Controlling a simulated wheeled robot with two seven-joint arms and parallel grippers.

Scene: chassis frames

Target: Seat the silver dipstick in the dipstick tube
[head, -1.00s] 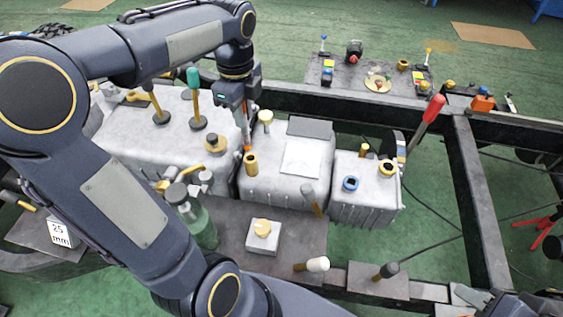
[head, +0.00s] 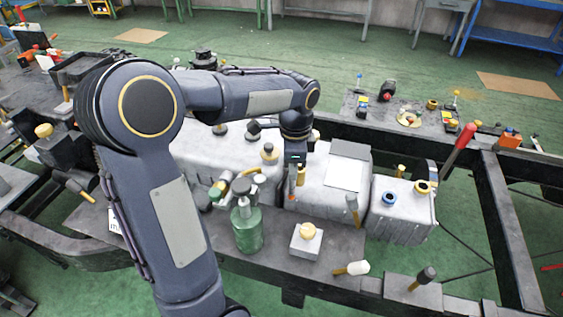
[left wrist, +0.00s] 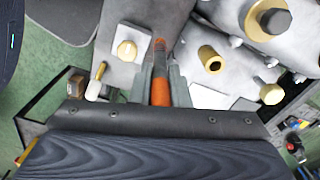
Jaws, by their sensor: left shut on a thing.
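My left gripper (head: 294,178) is shut on a slim orange stick (left wrist: 160,92), held between its fingers. An open brass tube (left wrist: 210,58), likely the dipstick tube, stands to the right of the fingers in the wrist view. It shows close beside the gripper in the head view (head: 301,175), partly covered. The stick appears beside the tube, apart from it. My right gripper is not in view.
A green bottle (head: 247,228) and a white block with a yellow knob (head: 306,243) stand in front of the tanks. A leaning grey-headed tool (head: 353,207) and a white-headed one (head: 352,268) are to the right. A red lever (head: 458,148) rises on the frame.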

